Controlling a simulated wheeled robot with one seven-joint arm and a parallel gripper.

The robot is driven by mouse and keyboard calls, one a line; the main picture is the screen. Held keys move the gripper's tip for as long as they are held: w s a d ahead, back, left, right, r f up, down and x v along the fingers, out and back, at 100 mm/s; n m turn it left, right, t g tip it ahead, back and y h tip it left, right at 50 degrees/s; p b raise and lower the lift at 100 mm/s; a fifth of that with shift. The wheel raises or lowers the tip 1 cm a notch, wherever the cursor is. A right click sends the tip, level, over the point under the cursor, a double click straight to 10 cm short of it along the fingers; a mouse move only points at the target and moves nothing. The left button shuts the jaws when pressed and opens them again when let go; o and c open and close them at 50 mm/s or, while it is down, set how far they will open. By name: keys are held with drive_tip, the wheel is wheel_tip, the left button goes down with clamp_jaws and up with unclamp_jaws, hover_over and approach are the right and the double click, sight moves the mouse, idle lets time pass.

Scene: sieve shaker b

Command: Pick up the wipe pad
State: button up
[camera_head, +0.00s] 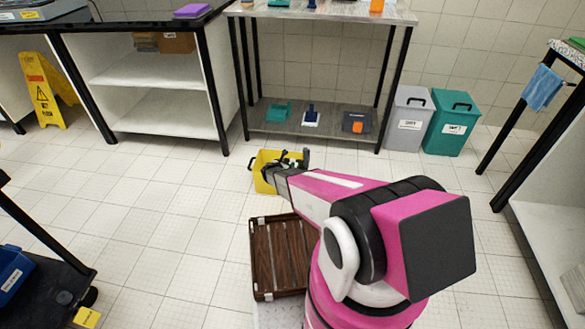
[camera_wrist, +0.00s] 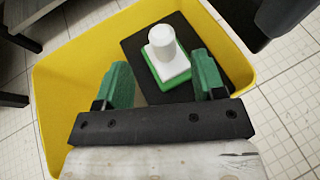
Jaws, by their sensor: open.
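A wipe pad (camera_wrist: 170,60) with a green underside, a white body and a round white knob shows in the wrist view. It lies on a dark flat piece inside a yellow bin (camera_wrist: 60,85). My gripper (camera_wrist: 160,72) is open, with one green finger on either side of the view. The pad is ahead of the fingers, closer to the right one, and nothing is held. In the head view my gripper (camera_head: 291,159) is over the yellow bin (camera_head: 261,184) on the floor. The pad cannot be made out there.
A brown slatted crate (camera_head: 280,262) is on the near side of the bin, beneath my arm. A table (camera_head: 330,133) with a lower shelf of small tools stands behind. Grey (camera_head: 407,115) and teal bins (camera_head: 450,125) stand right of it. Open floor lies to the left.

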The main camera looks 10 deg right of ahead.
sight(294, 160)
drive_tip(key=x, duration=0.8)
drive_tip(key=shift+w+d, duration=0.2)
drive_tip(key=shift+d, duration=0.15)
drive_tip(key=c, duration=1.1)
drive_tip(key=shift+r, duration=0.15)
